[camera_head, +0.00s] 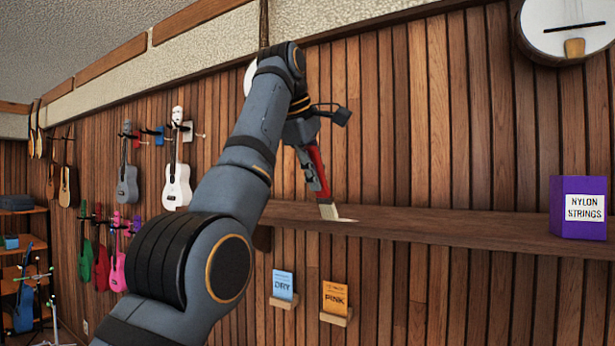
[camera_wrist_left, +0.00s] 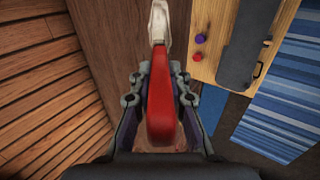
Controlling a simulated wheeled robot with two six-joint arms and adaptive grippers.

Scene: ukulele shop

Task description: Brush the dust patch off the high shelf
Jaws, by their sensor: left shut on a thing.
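My left gripper (camera_head: 318,183) is shut on a brush with a red handle (camera_head: 317,160) and pale bristles (camera_head: 328,211). The brush points down, slightly tilted, its bristle tip at the top of the high wooden shelf (camera_head: 440,222). A small pale dust patch (camera_head: 346,220) lies on the shelf just right of the bristles; the brush may hide part of it. In the left wrist view the red handle (camera_wrist_left: 160,112) sits between the fingers of my left gripper (camera_wrist_left: 160,80), with the bristles over the brown shelf (camera_wrist_left: 108,45). My right gripper is not in view.
A purple box labelled nylon strings (camera_head: 578,208) stands at the shelf's right end. The shelf between it and the dust patch is clear. Ukuleles, including a white one (camera_head: 177,180), hang on the left wall.

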